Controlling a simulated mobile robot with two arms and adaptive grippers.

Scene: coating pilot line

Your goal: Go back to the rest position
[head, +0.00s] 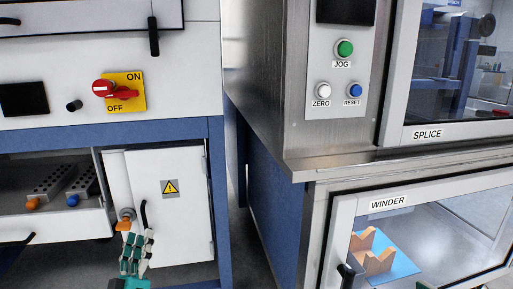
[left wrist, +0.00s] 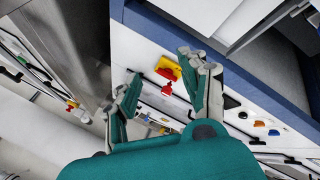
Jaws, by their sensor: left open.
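My left gripper (head: 137,240) is low in the head view, in front of the white cabinet door (head: 178,222) with the warning sign. Its grey fingers point up and look empty. An orange-tipped part (head: 124,225) shows by the fingertips; I cannot tell whether they touch it. In the left wrist view my left gripper (left wrist: 166,76) is open, its fingers spread apart with nothing held. The red switch on its yellow plate (left wrist: 168,69) shows beyond the gap. My right gripper is not in view.
The red ON/OFF switch (head: 108,90) is on the left machine. An open drawer (head: 55,218) holds dark perforated blocks. The steel cabinet (head: 265,85) with buttons and the WINDER window (head: 388,202) stand to the right. A narrow floor gap (head: 240,245) lies between the machines.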

